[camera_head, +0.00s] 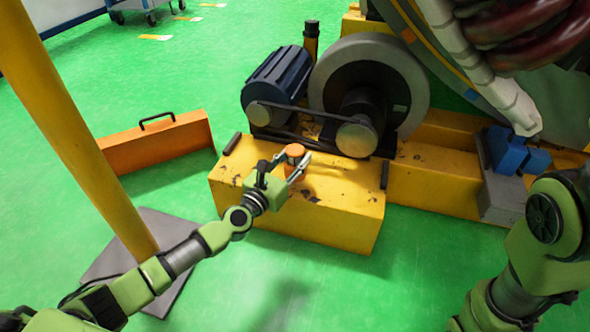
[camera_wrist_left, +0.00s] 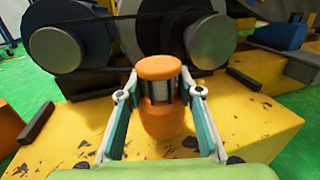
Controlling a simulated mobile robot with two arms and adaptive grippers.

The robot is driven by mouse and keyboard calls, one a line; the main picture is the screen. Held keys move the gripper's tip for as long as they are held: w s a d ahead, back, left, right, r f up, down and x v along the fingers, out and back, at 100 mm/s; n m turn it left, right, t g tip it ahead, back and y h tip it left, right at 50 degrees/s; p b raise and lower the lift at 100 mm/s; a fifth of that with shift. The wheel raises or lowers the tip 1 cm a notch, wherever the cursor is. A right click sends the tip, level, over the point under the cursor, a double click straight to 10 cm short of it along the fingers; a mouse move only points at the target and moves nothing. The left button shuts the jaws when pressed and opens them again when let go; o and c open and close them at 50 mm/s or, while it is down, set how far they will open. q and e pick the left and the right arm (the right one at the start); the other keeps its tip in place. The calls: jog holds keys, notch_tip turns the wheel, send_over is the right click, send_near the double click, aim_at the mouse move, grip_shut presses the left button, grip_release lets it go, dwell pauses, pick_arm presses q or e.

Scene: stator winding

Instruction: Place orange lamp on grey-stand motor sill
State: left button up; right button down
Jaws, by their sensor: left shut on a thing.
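My left gripper (camera_head: 291,167) is shut on the orange lamp (camera_head: 295,150). The lamp also shows in the left wrist view (camera_wrist_left: 159,68), upright between the two fingers, with an orange cap, a dark and silver middle and a rounded orange lower part. The lamp is over the worn yellow sill (camera_head: 335,205) in front of the motor (camera_head: 278,75). I cannot tell whether its bottom touches the sill. The motor is dark blue with a belt and pulleys. My right arm shows at the right edge, but its gripper is out of view.
A large grey wheel (camera_head: 405,75) stands behind the sill. An orange box with a black handle (camera_head: 160,142) is on the green floor at left. A yellow post (camera_head: 75,130) rises from a grey base plate. Blue blocks (camera_head: 515,152) are at right. The sill's right part is bare.

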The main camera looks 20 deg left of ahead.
aim_at(295, 166)
pick_arm(q)
jog(key=shift+f+b, duration=1.3)
jog(key=shift+f, duration=0.2)
jog(key=shift+f, duration=0.1)
jog(key=shift+f, duration=0.2)
jog(key=o, duration=1.3)
jog(key=shift+c, duration=0.2)
jog(key=shift+r, duration=0.15)
jog(key=shift+r, duration=0.25)
jog(key=p+v, duration=0.2)
jog(key=v, duration=1)
jog(key=shift+f, duration=0.1)
